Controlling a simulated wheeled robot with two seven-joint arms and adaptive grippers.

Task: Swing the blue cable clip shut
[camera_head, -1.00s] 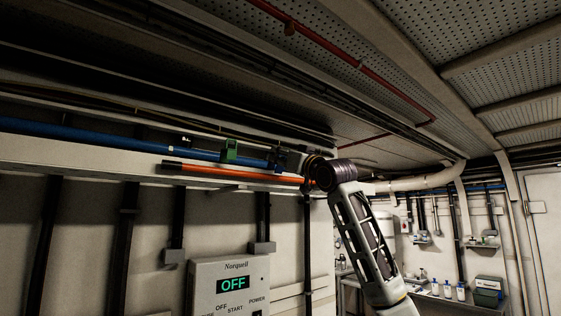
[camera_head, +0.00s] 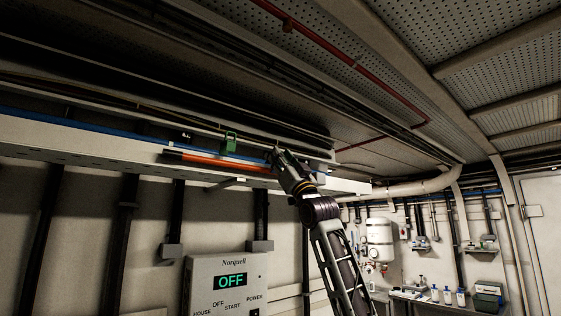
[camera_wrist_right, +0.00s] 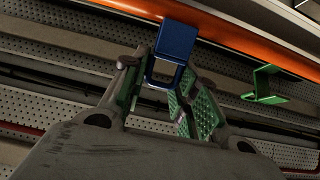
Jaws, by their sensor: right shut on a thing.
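The blue cable clip (camera_wrist_right: 176,42) shows in the right wrist view, beside the orange cable (camera_wrist_right: 240,42), with an open frame-like part hanging between my fingers. My right gripper (camera_wrist_right: 165,98), with green finger pads, is shut on the blue clip. In the head view my right gripper (camera_head: 277,156) reaches up and left to the tray edge at the right end of the visible orange cable (camera_head: 215,162). The blue clip cannot be made out there. My left gripper is not in view.
A green clip (camera_head: 230,142) stands on the tray left of my gripper; it also shows in the wrist view (camera_wrist_right: 263,86). The pale cable tray (camera_head: 100,150) runs along the wall, under dark pipes. A control box (camera_head: 228,284) reading OFF is below.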

